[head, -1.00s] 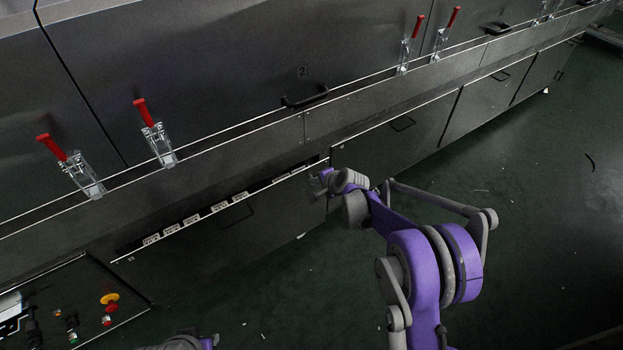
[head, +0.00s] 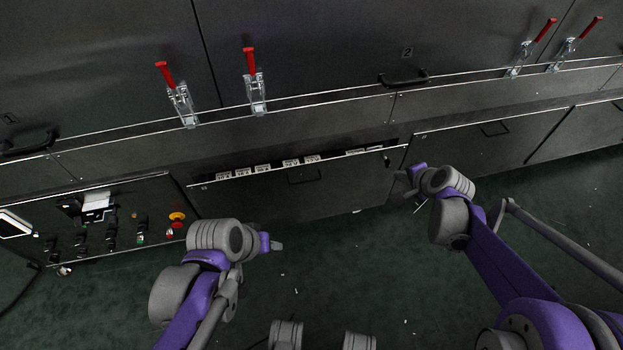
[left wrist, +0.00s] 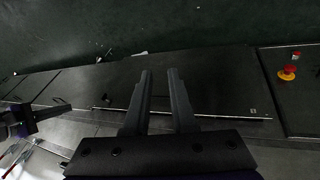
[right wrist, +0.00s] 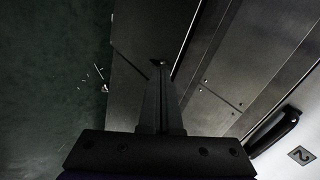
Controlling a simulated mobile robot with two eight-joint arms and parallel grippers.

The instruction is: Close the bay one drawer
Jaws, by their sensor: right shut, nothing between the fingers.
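The drawer front (head: 250,198) with a dark handle (head: 304,177) is low in the cabinet, mid head view. It stands slightly out, with a dark gap and white labels (head: 290,163) showing along its top edge. My right gripper (head: 402,187) is by the drawer's right end, shut and empty; whether it touches the front I cannot tell. In the right wrist view its fingertips (right wrist: 158,66) are together. My left gripper (head: 277,245) is in front of the drawer, apart from it and empty. The left wrist view shows its fingers (left wrist: 160,72) parted, with the drawer front (left wrist: 210,80) beyond.
A control panel with a red and yellow emergency stop (head: 177,217) is left of the drawer. Red-handled clamps (head: 254,85) and a black handle (head: 404,77) are above. Another closed-looking front (head: 470,143) is to the right. The green floor (head: 330,265) has small scraps but is otherwise clear.

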